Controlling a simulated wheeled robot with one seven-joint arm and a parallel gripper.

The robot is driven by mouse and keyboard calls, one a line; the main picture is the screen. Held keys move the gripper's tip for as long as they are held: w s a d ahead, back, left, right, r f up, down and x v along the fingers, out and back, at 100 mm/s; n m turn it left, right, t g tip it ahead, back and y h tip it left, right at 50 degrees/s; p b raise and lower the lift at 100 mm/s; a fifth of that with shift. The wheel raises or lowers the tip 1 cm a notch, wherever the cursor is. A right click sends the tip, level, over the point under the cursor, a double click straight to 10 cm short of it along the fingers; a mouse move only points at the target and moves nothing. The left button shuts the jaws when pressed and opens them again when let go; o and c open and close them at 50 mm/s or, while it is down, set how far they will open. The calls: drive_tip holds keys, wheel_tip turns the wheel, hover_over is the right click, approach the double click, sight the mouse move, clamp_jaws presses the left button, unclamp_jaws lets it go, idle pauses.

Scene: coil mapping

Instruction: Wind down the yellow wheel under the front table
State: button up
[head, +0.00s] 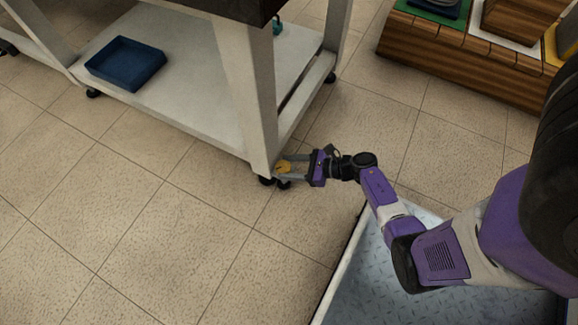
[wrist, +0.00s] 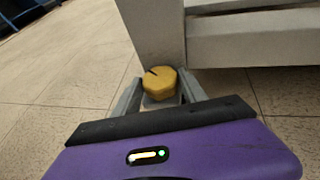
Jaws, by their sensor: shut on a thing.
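The yellow wheel (wrist: 159,82) is a small many-sided knob with a dark mark on its top, at the foot of the table leg. In the head view the yellow wheel (head: 283,167) shows at the near corner of the white table (head: 205,112). My gripper (head: 288,168) reaches in low from the right. In the wrist view my gripper (wrist: 160,92) has one finger on each side of the wheel and is shut on it. The wheel's underside is hidden.
A blue tray (head: 126,63) lies on the table's lower shelf. Black casters, such as the one at the far right leg (head: 330,77), stand under the table. A wooden bench (head: 470,62) stands at the upper right. The tiled floor (head: 150,215) in front of the table is clear.

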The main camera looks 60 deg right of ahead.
drive_tip(key=shift+a+m+h, duration=0.1)
drive_tip(key=shift+m+h, duration=0.2)
drive_tip(key=shift+h, duration=0.1)
drive_tip(key=m+h, duration=0.2)
drive_tip(key=shift+s+a+h, duration=0.1)
drive_tip(key=shift+a+h, duration=0.15)
drive_tip(key=shift+h, duration=0.15)
drive_tip(key=shift+a+m+h, duration=0.2)
drive_tip(key=shift+m+h, duration=1.8)
drive_tip(key=shift+h, duration=0.1)
drive_tip(key=shift+w+a+m+g+h, duration=0.2)
drive_tip(key=shift+m+g+h, duration=0.1)
drive_tip(key=shift+m+h, duration=0.45)
drive_tip(key=o, duration=1.4)
drive_tip(key=shift+c, duration=0.2)
drive_tip(key=shift+n+y, duration=0.25)
drive_tip(key=shift+n+y, duration=0.4)
